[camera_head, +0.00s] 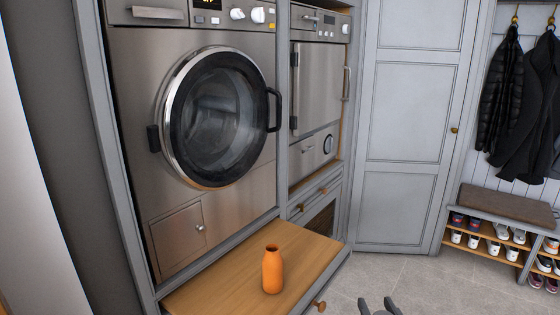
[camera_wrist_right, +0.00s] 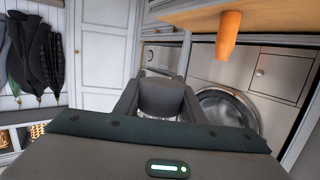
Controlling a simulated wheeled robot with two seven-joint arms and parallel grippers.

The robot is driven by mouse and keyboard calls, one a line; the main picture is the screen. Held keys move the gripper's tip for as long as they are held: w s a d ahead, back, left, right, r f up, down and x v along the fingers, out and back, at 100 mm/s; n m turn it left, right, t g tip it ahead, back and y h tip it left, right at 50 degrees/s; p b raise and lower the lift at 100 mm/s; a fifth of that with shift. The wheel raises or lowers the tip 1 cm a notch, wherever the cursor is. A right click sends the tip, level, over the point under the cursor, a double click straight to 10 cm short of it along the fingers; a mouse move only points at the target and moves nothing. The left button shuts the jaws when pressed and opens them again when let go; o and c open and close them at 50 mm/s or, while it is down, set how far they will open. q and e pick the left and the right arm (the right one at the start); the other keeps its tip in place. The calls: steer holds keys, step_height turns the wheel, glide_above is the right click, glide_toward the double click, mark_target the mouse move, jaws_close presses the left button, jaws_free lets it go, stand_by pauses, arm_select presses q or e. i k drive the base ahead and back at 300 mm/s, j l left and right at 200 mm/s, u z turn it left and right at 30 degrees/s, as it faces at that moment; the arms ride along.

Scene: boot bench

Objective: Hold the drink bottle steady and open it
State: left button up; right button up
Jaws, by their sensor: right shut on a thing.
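The orange drink bottle (camera_head: 272,272) stands upright on the wooden pull-out shelf, with a dark open mouth and no lid on its neck. In the right wrist view the bottle (camera_wrist_right: 228,36) appears upside down at the top, apart from the fingers. My right gripper (camera_head: 378,306) is at the bottom edge of the head view, in front of and to the right of the shelf. In the wrist view it is shut on a dark grey round lid-like piece (camera_wrist_right: 160,97). My left gripper is not in view, and nothing is holding the bottle.
The wooden shelf (camera_head: 215,276) is bare around the bottle. A front-loading washer (camera_head: 215,118) stands behind it, with a second appliance (camera_head: 318,85) to its right. A shoe bench (camera_head: 500,230) stands at the far right under hanging coats (camera_head: 502,85). Grey floor between is clear.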

mark_target(272, 261)
steer(key=u, duration=0.4)
steer(key=i+l+u, duration=0.1)
steer(key=l+u, duration=0.65)
steer(key=i+l+u, duration=0.1)
steer(key=l+u, duration=0.35)
steer(key=l, duration=0.45)
steer(key=k+l, duration=0.1)
steer(key=l, duration=0.4)
steer(key=l+u, duration=0.15)
steer(key=l, duration=0.4)
steer(key=k, duration=0.05)
